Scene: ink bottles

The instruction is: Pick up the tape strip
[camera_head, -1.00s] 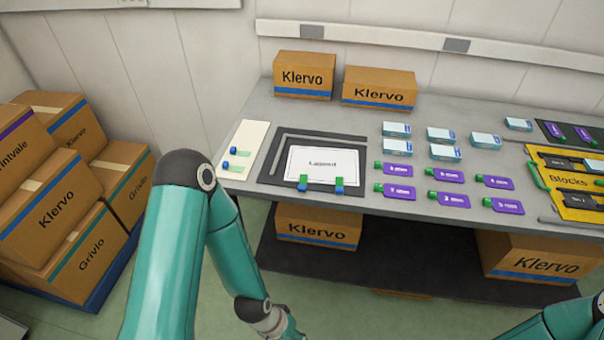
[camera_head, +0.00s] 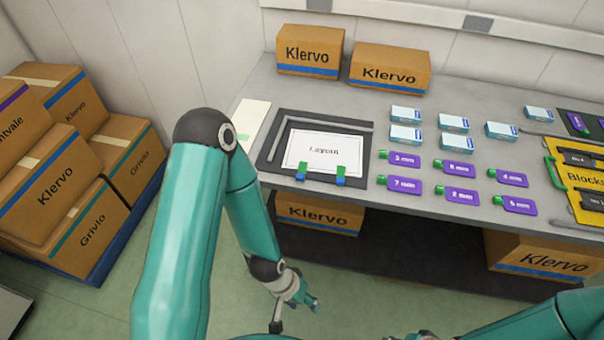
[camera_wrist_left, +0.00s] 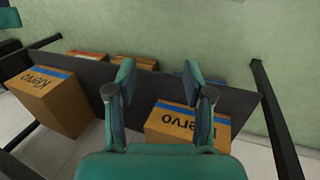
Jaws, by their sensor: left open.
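A cream backing card (camera_head: 251,122) lies at the left end of the bench; my left arm hides its lower part, where the blue-ended green tape strips showed earlier. Two green-and-blue strips, one at left (camera_head: 301,171) and one at right (camera_head: 341,176), sit across the front edge of the white Layout sheet (camera_head: 322,153). My left gripper (camera_head: 312,303) is in front of the bench, below its top, away from the strips. In the left wrist view its fingers (camera_wrist_left: 158,70) are apart with nothing between them. My right gripper does not show.
The Layout sheet lies on a dark board (camera_head: 269,160) with a grey L-shaped bar (camera_head: 320,119). Purple tags (camera_head: 404,184) and pale boxes (camera_head: 453,123) lie to the right. Klervo cartons (camera_head: 310,50) stand at the back; others (camera_wrist_left: 188,125) are under the bench. Stacked cartons (camera_head: 55,190) stand left.

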